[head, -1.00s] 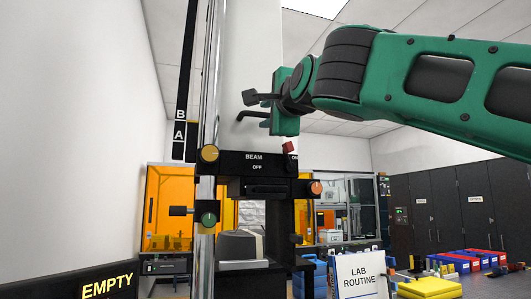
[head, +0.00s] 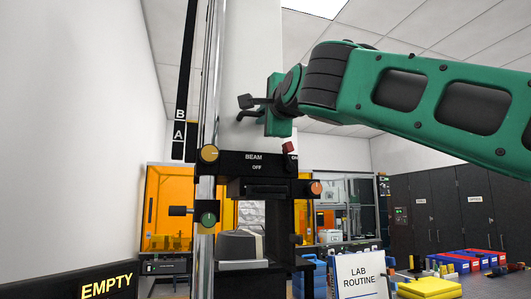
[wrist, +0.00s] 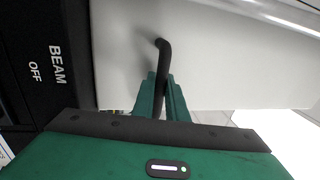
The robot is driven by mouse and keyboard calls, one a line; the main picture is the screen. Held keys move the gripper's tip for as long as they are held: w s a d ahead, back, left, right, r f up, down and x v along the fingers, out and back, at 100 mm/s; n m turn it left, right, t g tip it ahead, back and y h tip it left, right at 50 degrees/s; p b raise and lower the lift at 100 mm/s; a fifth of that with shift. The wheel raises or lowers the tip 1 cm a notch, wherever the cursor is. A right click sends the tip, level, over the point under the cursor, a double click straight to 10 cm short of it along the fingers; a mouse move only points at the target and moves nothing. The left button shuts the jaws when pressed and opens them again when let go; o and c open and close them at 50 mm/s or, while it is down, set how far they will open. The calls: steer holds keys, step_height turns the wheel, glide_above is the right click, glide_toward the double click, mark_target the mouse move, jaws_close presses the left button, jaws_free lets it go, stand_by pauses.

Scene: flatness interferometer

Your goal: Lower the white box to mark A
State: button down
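The white box (head: 252,50) is a tall white housing on the upright column in the head view; its top is out of frame. It fills the wrist view's upper middle (wrist: 230,65). A bent black handle (head: 243,115) sticks out of its face and also shows in the wrist view (wrist: 163,55). Mark A (head: 179,134) is on a black strip left of the column, with mark B (head: 180,114) above it. My gripper (head: 258,106) is at the handle. In the wrist view its green fingers (wrist: 162,95) stand either side of the handle, appearing slightly open; contact is unclear.
A polished rod (head: 207,90) runs beside the box. A LAB ROUTINE sign (head: 361,276) stands lower right and an EMPTY display (head: 107,286) lower left.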

mark_target(258, 135)
steer(key=shift+f, duration=1.95)
steer(key=shift+a+f, duration=0.1)
steer(key=shift+f, duration=0.5)
steer(key=c, duration=1.8)
jaws_free()
steer(key=shift+o, duration=0.2)
steer(key=shift+s+d, duration=0.2)
steer(key=shift+s, duration=0.15)
steer(key=v, duration=0.9)
steer(key=shift+s, duration=0.35)
